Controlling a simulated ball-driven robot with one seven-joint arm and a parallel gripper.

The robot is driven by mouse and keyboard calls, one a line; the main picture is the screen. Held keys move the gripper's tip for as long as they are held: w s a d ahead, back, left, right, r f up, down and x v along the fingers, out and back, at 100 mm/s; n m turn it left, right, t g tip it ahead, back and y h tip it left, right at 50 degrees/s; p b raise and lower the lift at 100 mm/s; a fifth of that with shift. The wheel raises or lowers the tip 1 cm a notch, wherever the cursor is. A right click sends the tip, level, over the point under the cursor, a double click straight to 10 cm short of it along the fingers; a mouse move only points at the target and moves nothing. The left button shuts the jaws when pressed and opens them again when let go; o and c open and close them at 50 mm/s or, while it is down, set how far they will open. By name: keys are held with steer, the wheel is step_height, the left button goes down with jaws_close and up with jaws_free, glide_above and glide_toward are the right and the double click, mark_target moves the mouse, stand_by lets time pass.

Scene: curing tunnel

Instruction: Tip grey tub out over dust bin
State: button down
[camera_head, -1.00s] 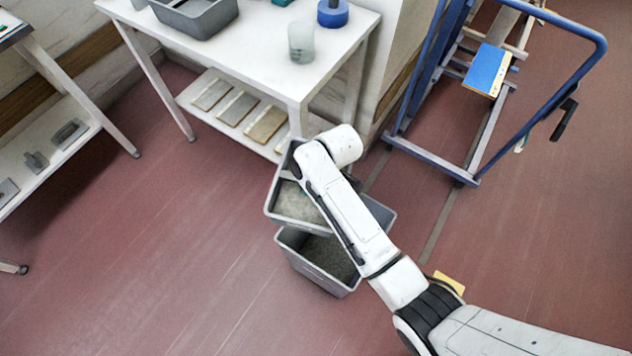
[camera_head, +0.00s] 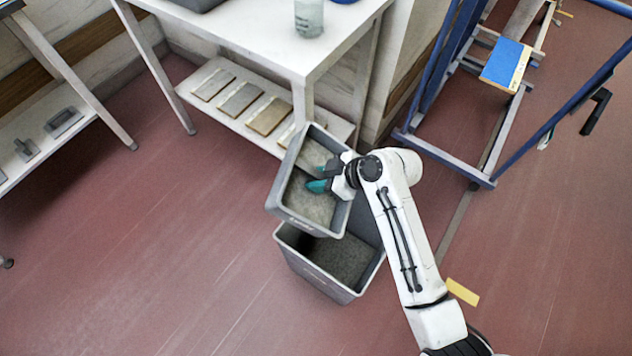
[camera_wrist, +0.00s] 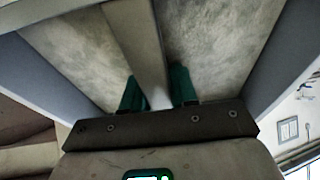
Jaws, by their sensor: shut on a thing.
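The grey tub (camera_head: 303,222) is held tilted above the dust bin, with pale grey dusty material inside it. My gripper (camera_head: 318,186) is shut on a bar or divider across the tub, its teal fingertips on either side of it. In the wrist view the teal fingers (camera_wrist: 160,92) straddle this grey bar, with pale material in the tub (camera_wrist: 285,60) on both sides. The dust bin (camera_head: 330,289) is a grey box on the floor just below the tub. Dark grey granular material shows inside it. The tub hides the bin's back left part.
A white table (camera_head: 250,28) with a lower shelf of several boards stands right behind the tub. A blue trolley (camera_head: 455,165) stands at the right. Another shelf unit (camera_head: 70,150) is at the left. The red floor (camera_head: 150,260) at front left is clear.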

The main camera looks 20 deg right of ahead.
steer(key=shift+s+d+f+t+y+b, duration=0.15)
steer(key=shift+f+t+y+b, duration=0.6)
steer(key=shift+b, duration=1.45)
steer(key=y+b, duration=0.1)
steer(key=b, duration=0.1)
steer(key=s+d+t+y+b, duration=0.1)
steer(key=b, duration=0.2)
steer(key=d+f+t+y+b, duration=0.1)
steer(key=y+b, duration=0.1)
steer(key=b, duration=0.1)
steer(key=shift+s+d, duration=0.1)
steer(key=shift+s, duration=0.1)
steer(key=d+t+y+b, duration=0.1)
steer(key=b, duration=0.2)
steer(key=s+t+y+b, duration=0.1)
steer(key=b, duration=0.2)
steer(key=shift+s+d+f+y, duration=0.1)
steer(key=shift+d+f+y, duration=0.25)
steer(key=shift+f, duration=0.05)
steer(key=s+d+t+y+b, duration=0.1)
steer(key=b, duration=0.5)
steer(key=s+d+t+y+b, duration=0.1)
steer(key=d+t+y+b, duration=0.1)
steer(key=b, duration=0.4)
steer(key=shift+r+y, duration=0.2)
steer(key=shift+y, duration=0.1)
steer(key=shift+s+d+r+t+y+b, duration=0.25)
steer(key=shift+y+b, duration=0.15)
steer(key=shift+b, duration=0.75)
steer(key=shift+r, duration=0.1)
